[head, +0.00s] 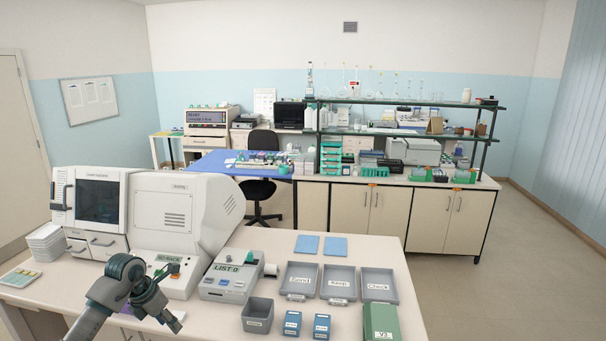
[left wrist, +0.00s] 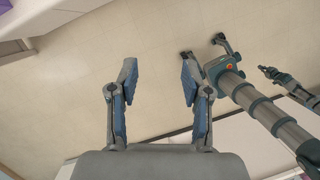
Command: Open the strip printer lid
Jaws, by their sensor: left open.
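A small grey device (head: 228,278) with a display reading "LIST 0" stands on the near bench, with a white round part on its right side. It seems to be the strip printer; I cannot make out whether its lid is open or shut. My left gripper (head: 172,316) is low in the head view, left of this device and apart from it. In the left wrist view my left gripper (left wrist: 158,82) has its two blue-padded fingers spread, with nothing between them.
A large white machine (head: 185,212) stands behind the grey device. Grey trays (head: 378,286), a grey bin (head: 257,315), blue boxes (head: 292,323) and a green box (head: 381,323) stand to the right. Bench top right of the blue sheets (head: 334,246) is clear.

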